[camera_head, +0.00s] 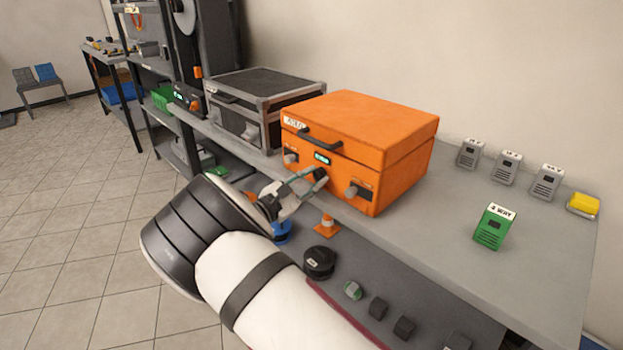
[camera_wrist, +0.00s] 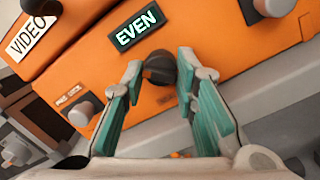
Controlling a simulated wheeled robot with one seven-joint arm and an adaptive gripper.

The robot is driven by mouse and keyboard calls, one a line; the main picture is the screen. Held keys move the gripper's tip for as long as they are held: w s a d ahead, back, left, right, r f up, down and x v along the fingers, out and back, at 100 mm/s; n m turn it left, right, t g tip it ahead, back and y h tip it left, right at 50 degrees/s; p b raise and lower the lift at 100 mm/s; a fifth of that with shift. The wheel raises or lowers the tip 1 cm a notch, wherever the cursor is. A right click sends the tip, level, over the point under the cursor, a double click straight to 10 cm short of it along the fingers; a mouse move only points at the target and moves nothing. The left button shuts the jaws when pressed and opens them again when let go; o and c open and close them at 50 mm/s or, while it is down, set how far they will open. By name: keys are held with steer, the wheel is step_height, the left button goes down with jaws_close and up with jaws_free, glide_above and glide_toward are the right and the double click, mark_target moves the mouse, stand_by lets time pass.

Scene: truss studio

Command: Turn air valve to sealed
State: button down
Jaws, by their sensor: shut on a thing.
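The orange case (camera_head: 360,140) stands closed on the grey bench, with a carry handle and controls on its front. In the wrist view, a dark round knob (camera_wrist: 160,68) sits on the case front below a small display (camera_wrist: 134,30) reading EVEN. My gripper (camera_wrist: 158,72) has its teal-padded fingers on either side of this knob and is shut on it. In the head view, my gripper (camera_head: 318,175) is at the middle of the case front and covers the knob. Any label or mark beside the knob is not readable, so its setting cannot be told.
Another knob with a plate (camera_wrist: 82,113) is left of my fingers, and a grey latch (camera_wrist: 275,8) is at upper right. A grey case (camera_head: 262,100) stands beside the orange one. A green box (camera_head: 494,227) and small grey devices (camera_head: 470,153) are on the bench's right.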

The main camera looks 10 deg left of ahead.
steer(key=shift+s+f, duration=0.1)
steer(key=shift+f, duration=0.1)
steer(key=c, duration=1.4)
jaws_free()
steer(key=shift+o, duration=0.6)
steer(key=shift+r, duration=0.1)
steer(key=v, duration=1.2)
steer(key=shift+a, duration=0.1)
